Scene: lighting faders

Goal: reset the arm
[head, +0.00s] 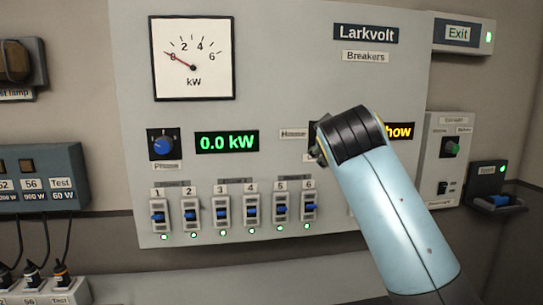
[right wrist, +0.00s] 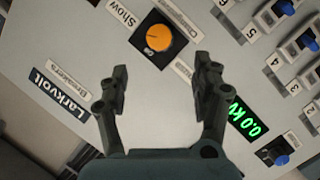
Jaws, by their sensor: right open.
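My right arm reaches up from the lower right in the head view, its dark wrist in front of the Larkvolt panel (head: 280,70). A bit of my right gripper (head: 319,147) shows at the wrist's left edge. In the right wrist view the right gripper (right wrist: 161,68) is open and empty, its two fingers apart. An orange round knob (right wrist: 158,39) on a black plate lies ahead, between and beyond the fingertips; contact is not visible. The arm hides this knob in the head view. My left gripper is in neither view.
Several breakers with blue levers (head: 221,214) line the panel's bottom, green lamps lit below. A blue knob (head: 163,145) sits beside a green display (head: 227,142) reading 0.0 kW. The meter (head: 194,58) points near zero. Boxes flank the panel, including a plug box (head: 38,177) at left.

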